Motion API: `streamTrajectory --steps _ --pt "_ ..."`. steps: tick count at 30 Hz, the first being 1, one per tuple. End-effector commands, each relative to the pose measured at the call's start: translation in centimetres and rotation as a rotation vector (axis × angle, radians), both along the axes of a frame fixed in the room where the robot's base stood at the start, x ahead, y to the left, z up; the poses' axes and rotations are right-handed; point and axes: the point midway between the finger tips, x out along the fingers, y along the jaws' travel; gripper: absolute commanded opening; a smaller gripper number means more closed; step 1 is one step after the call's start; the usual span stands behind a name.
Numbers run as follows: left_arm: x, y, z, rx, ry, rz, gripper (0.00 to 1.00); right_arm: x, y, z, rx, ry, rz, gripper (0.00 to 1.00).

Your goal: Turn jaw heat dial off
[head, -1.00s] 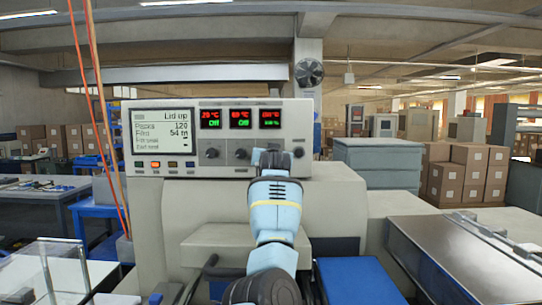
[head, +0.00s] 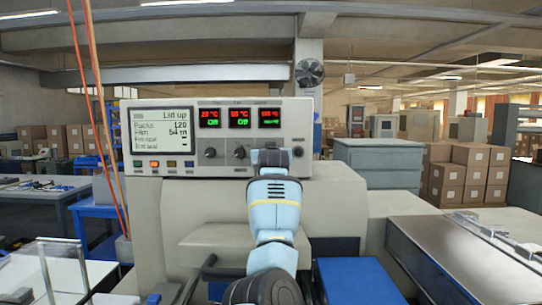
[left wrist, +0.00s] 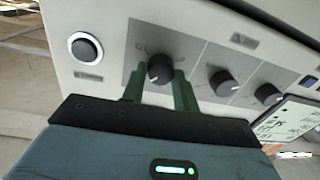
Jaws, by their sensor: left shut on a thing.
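The control panel (head: 219,138) of the machine faces me in the head view, with three lit displays above a row of black dials. The jaw heat dial seems to be the rightmost dial (left wrist: 160,69), beside the round button. My left gripper (left wrist: 160,84) is shut on this dial, one green finger on each side, in the left wrist view. In the head view, my left gripper (head: 270,158) hides that dial. The third display (head: 269,118) stands above it, its small text too blurred to read surely. My right gripper is not in view.
Two more dials, the middle one (left wrist: 223,82) and the far one (left wrist: 267,94), sit close beside the held dial. A round button (left wrist: 85,47) is on its other side. A screen (head: 162,130) reads "Lid up". Orange cables (head: 95,100) hang at left.

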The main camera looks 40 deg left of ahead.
Motion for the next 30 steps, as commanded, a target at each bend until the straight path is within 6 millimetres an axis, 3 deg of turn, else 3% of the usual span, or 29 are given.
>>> streamTrajectory --steps 30 --pt "-0.17 0.18 0.03 -0.736 -0.619 0.000 0.07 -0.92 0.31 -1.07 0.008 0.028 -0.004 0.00"
